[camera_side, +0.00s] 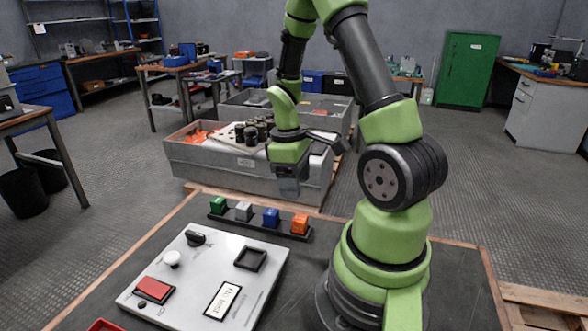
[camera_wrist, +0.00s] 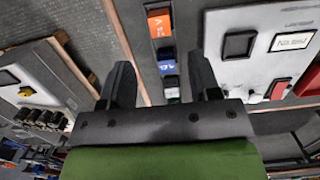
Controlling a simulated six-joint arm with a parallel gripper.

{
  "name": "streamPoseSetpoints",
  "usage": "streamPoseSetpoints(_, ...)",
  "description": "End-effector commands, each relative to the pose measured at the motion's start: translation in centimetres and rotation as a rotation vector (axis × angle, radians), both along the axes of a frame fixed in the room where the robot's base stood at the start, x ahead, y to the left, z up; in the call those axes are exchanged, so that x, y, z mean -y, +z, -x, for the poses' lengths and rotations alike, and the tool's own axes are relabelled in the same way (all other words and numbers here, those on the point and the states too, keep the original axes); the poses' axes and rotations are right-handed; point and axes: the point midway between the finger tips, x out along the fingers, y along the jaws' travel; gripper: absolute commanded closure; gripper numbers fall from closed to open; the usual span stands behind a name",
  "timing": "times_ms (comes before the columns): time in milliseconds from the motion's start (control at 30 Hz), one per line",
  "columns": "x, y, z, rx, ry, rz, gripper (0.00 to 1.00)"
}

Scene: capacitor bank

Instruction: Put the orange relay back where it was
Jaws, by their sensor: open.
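The orange relay (camera_side: 300,224) stands at the right end of a black strip (camera_side: 256,227), in line with the blue block (camera_side: 270,218), grey block (camera_side: 244,211) and green block (camera_side: 220,205). In the wrist view the orange relay (camera_wrist: 159,23) is at the top middle, beyond my fingertips. My gripper (camera_side: 287,188) hangs above and behind the strip in the side view, apart from the relay. In the wrist view my gripper (camera_wrist: 162,75) is open and its fingers hold nothing. A black square frame (camera_side: 250,259) on the white panel (camera_side: 205,270) looks empty.
The panel also carries a red plate (camera_side: 155,290), a white knob (camera_side: 172,258), a black knob (camera_side: 195,238) and a label (camera_side: 222,300). A grey bin (camera_side: 240,175) with dark cylinders (camera_side: 250,133) stands behind the table. The dark tabletop right of the panel is clear.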

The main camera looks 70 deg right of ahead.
Motion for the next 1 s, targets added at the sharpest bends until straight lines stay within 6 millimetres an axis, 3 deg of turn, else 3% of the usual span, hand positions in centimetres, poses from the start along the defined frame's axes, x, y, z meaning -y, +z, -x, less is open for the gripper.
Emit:
streamPoseSetpoints(233,-0.1,2.5,-0.4,0.009,0.0,0.007,0.43)
streamPoseSetpoints(367,-1.5,5.0,-1.3,0.071,-0.033,0.038,0.43)
streamPoseSetpoints(533,-6.1,10.7,-2.5,0.267,-0.131,0.067,0.43)
streamPoseSetpoints(700,-11.7,15.7,-1.2,0.483,-0.237,-0.007,0.43)
streamPoseSetpoints(833,-15.0,18.0,0.8,0.608,-0.298,-0.114,0.43)
streamPoseSetpoints(1000,-17.4,19.5,2.8,0.687,-0.343,-0.231,0.43)
